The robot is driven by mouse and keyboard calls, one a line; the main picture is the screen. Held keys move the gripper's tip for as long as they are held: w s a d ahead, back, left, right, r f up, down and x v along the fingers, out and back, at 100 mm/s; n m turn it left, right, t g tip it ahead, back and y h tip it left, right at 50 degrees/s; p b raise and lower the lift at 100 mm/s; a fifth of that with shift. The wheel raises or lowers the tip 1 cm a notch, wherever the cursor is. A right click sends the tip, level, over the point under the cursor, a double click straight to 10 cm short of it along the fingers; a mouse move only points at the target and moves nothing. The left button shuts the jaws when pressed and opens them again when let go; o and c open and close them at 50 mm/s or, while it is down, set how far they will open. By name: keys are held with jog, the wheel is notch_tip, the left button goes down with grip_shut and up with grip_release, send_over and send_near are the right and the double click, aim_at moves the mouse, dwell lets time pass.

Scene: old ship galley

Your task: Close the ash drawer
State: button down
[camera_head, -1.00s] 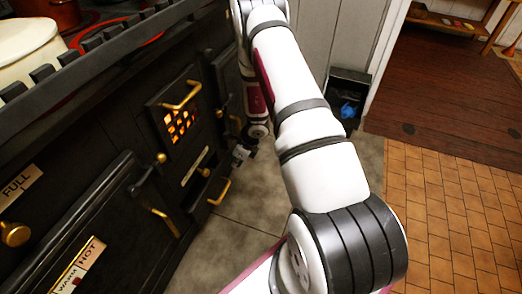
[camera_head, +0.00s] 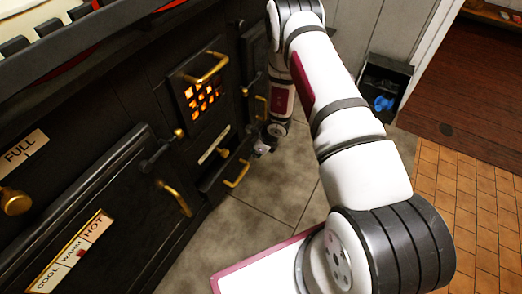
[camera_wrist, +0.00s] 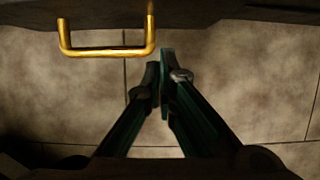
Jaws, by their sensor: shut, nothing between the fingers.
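The ash drawer (camera_head: 218,176) is low in the black stove, under the glowing fire door, with a brass handle (camera_head: 238,174). It seems to stand a little out from the stove, but its gap is too dark to judge. My gripper (camera_head: 264,147) is low beside the stove, just beyond the drawer in the head view. In the wrist view, my gripper (camera_wrist: 162,62) is shut and empty. Its tips are just right of the brass handle (camera_wrist: 105,52), close to the dark front edge above. I cannot tell whether they touch it.
The fire door (camera_head: 200,95) has a brass handle above the drawer. An oven door (camera_head: 95,220) is at the left. A black bin (camera_head: 384,84) with something blue inside stands by the wall. Grey floor tiles (camera_head: 265,215) in front of the stove are clear.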

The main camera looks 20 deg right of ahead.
jog(key=shift+w+a+r+b, duration=0.1)
jog(key=shift+w+a+b, duration=0.05)
jog(key=shift+w+a, duration=0.55)
jog(key=shift+w+a+r+b, duration=0.15)
jog(key=shift+w+a, duration=0.3)
jog(key=shift+w, duration=0.45)
jog(key=shift+f, duration=0.1)
